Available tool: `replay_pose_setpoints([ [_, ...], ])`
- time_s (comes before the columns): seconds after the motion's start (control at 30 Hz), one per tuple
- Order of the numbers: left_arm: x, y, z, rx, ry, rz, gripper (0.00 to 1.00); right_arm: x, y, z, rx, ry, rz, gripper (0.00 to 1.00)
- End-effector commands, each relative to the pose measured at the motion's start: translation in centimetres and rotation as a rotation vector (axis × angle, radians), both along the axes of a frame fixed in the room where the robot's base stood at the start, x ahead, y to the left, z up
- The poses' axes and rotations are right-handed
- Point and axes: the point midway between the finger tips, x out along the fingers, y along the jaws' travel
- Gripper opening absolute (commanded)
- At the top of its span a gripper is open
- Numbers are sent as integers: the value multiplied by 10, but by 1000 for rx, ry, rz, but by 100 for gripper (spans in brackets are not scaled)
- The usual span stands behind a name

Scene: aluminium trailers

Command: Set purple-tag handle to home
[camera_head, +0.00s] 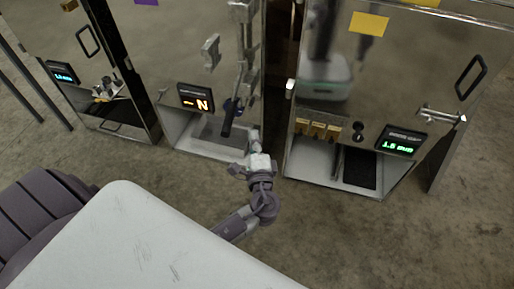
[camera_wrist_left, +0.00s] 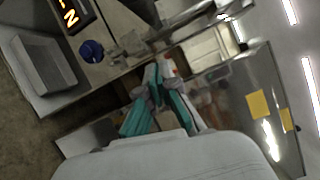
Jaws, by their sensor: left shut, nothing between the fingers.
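The machine with the purple tag (camera_head: 146,2) stands at the middle of the head view. Its display (camera_head: 196,98) reads "- N" in orange. A metal handle assembly runs down its right side, with a dark grip (camera_head: 229,118) and a dark blue round knob (camera_head: 236,104) at its lower end. In the left wrist view the blue knob (camera_wrist_left: 91,50) shows left of the fingers. My left gripper (camera_head: 254,136) is shut and empty, low in front of the machine's lower right corner. It seems apart from the knob; the fingertips (camera_wrist_left: 158,68) show beside metal parts. My right gripper is out of view.
An open tray bay (camera_head: 188,148) lies under the display. A yellow-tag machine (camera_head: 369,23) with a green display (camera_head: 401,142) stands close at the right, with a narrow gap between. Another cabinet with a blue display (camera_head: 63,74) stands at the left. Concrete floor in front is clear.

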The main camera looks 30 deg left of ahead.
Motion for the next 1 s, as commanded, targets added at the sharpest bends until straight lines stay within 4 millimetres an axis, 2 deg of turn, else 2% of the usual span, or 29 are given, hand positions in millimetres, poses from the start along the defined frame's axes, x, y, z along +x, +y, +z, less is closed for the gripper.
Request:
replay_pose_setpoints([
  [0.13,26,20,4,1,-1,1,0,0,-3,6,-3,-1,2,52],
  [0.4,10,50,9,0,4,0,0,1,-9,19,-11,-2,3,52],
  [1.0,5,59,8,0,1,-15,0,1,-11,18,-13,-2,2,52],
])
